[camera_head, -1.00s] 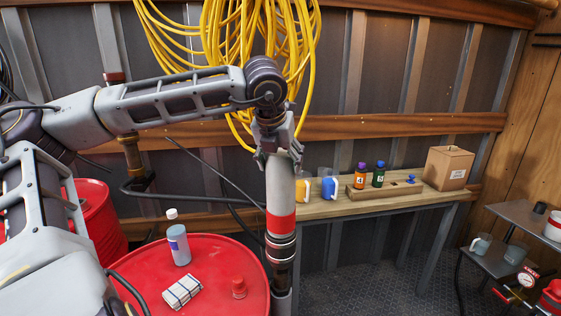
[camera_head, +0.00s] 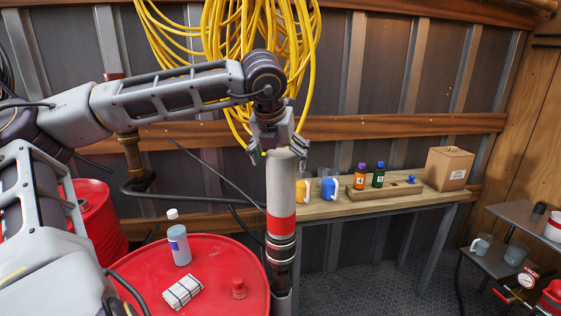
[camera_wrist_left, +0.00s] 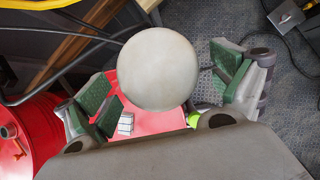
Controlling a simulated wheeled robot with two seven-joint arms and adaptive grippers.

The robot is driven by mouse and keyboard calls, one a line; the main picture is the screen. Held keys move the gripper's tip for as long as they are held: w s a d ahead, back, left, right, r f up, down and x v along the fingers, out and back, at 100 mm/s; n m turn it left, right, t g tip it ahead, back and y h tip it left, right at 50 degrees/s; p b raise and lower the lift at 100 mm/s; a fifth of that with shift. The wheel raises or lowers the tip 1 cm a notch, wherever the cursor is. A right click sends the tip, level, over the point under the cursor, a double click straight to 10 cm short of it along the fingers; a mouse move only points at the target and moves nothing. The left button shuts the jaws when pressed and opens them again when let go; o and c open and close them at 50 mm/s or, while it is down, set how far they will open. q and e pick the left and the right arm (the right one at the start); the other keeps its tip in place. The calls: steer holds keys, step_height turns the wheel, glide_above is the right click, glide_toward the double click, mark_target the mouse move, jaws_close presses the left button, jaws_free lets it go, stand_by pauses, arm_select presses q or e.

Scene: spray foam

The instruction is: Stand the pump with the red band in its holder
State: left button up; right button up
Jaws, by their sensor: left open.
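The pump with the red band (camera_head: 281,190) stands upright to the right of the red drum, with its light grey body above the red band. Its lower end sits in a dark holder (camera_head: 282,300), partly cut off by the picture's bottom edge. My left gripper (camera_head: 277,150) is above the pump's top, with its fingers spread to either side. In the left wrist view the pump's round top (camera_wrist_left: 158,68) lies between the green finger pads, with a gap to each. My right gripper is not in view.
A red drum (camera_head: 215,250) carries a bottle (camera_head: 178,240), a folded cloth (camera_head: 183,291) and a red cap (camera_head: 239,289). A wooden bench (camera_head: 400,198) behind holds bottles and a cardboard box (camera_head: 449,168). Yellow hose (camera_head: 225,40) hangs behind my arm.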

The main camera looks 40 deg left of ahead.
arm_select(q)
steer(key=v, duration=1)
steer(key=shift+r, duration=0.35)
steer(key=shift+s+r, duration=0.1)
stand_by(0.5)
